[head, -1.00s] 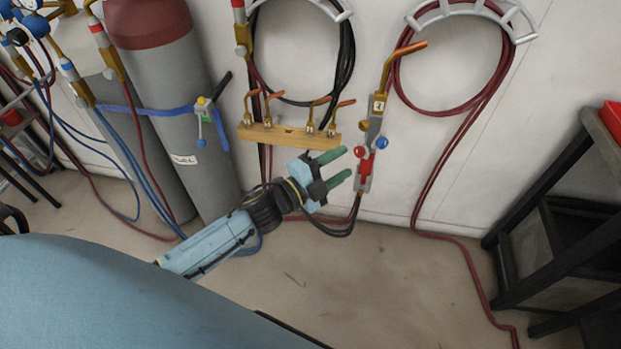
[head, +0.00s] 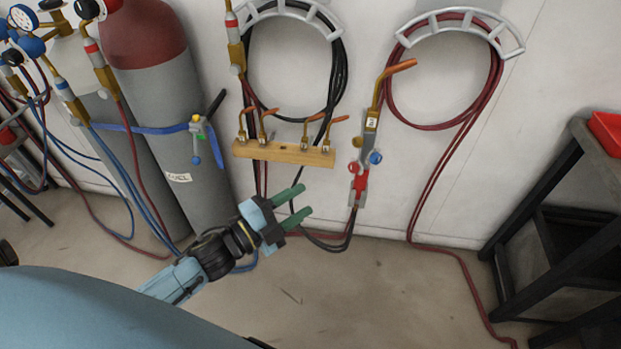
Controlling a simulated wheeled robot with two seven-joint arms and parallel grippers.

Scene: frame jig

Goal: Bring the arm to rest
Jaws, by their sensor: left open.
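My left gripper (head: 298,205) is in the middle of the head view, at the end of my light blue arm from the lower left. Its two green fingers are apart and nothing is between them. It points to the right, below a wooden tip rack (head: 284,152) and left of a hanging torch (head: 366,150). The fingers look clear of both in the picture. My right gripper is not in view.
Two gas cylinders (head: 165,90) with a blue strap stand at the left. Hoses hang on wall hooks (head: 460,28) and trail to the floor. A dark shelf frame (head: 545,230) stands at the right. The middle floor (head: 330,300) is mostly clear.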

